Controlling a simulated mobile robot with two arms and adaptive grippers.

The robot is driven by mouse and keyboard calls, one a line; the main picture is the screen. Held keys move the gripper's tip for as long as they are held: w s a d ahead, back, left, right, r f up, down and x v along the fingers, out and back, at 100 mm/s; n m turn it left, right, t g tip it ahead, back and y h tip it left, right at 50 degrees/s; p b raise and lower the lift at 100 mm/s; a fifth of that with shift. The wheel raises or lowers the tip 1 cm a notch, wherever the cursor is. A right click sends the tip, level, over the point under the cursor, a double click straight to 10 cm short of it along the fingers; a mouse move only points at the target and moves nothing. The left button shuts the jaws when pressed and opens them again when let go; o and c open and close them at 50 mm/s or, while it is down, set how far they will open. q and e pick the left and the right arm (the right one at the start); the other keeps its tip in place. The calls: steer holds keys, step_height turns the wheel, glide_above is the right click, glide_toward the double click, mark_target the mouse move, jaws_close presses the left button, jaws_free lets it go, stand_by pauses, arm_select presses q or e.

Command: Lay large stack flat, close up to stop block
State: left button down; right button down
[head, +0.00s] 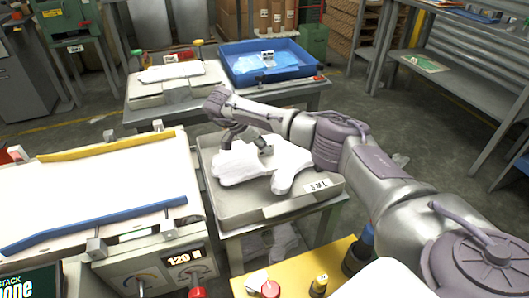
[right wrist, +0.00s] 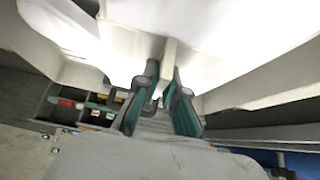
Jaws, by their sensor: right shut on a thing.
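A large stack of white gloves (head: 240,167) lies in the grey tray (head: 262,212) labelled S M L, in the middle of the head view. My right gripper (head: 246,143) reaches down at the far edge of this stack and is shut on it. In the right wrist view its teal fingers (right wrist: 164,90) meet pale material, and white surfaces (right wrist: 225,35) fill the top; the exact grip is hard to make out. Small grey blocks (head: 96,248) stand along the white bench at left; I cannot tell which is the stop block. My left gripper is out of view.
The white bench (head: 100,195) has a blue bar (head: 95,226) and a yellow bar (head: 105,146) along its edges. Behind the tray are a scale-like stand with white gloves (head: 172,72) and a blue tray (head: 240,80). A yellow surface (head: 338,250) with small items is in front.

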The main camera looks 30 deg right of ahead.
steer(key=shift+f, duration=1.05)
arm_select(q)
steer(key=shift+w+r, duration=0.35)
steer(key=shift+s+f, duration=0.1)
arm_select(e)
steer(key=shift+f, duration=0.1)
steer(key=c, duration=1.3)
jaws_free()
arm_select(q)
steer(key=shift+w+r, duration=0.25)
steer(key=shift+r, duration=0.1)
arm_select(e)
steer(key=shift+o, duration=0.2)
